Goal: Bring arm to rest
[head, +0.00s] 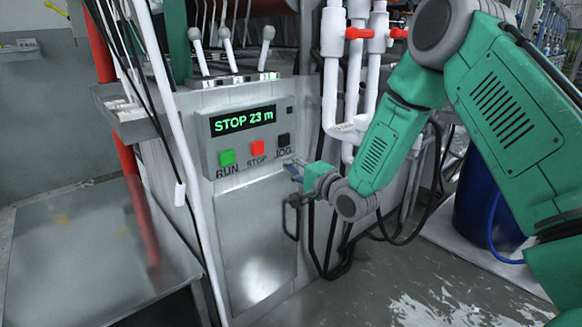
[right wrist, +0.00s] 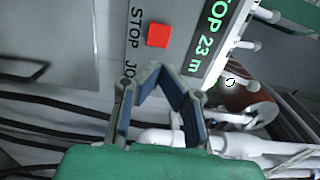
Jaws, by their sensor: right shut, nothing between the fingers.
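My right arm is green with grey joints and comes in from the right in the head view. Its gripper (head: 291,170) is in front of the machine's control panel (head: 242,137), just below and right of the black JOG button (head: 283,140). In the right wrist view the gripper (right wrist: 160,72) is shut and empty, its blue-grey fingertips together. They appear near the panel face and cover part of the JOG label. I cannot tell whether they touch the panel. My left gripper is not in view.
The panel has a green RUN button (head: 227,158), a red STOP button (head: 257,148) and a display (head: 243,119) reading "STOP 23 m". White pipes with red valves (head: 360,33) stand behind the arm. A blue barrel (head: 487,205) stands right. Wet floor is open at lower right.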

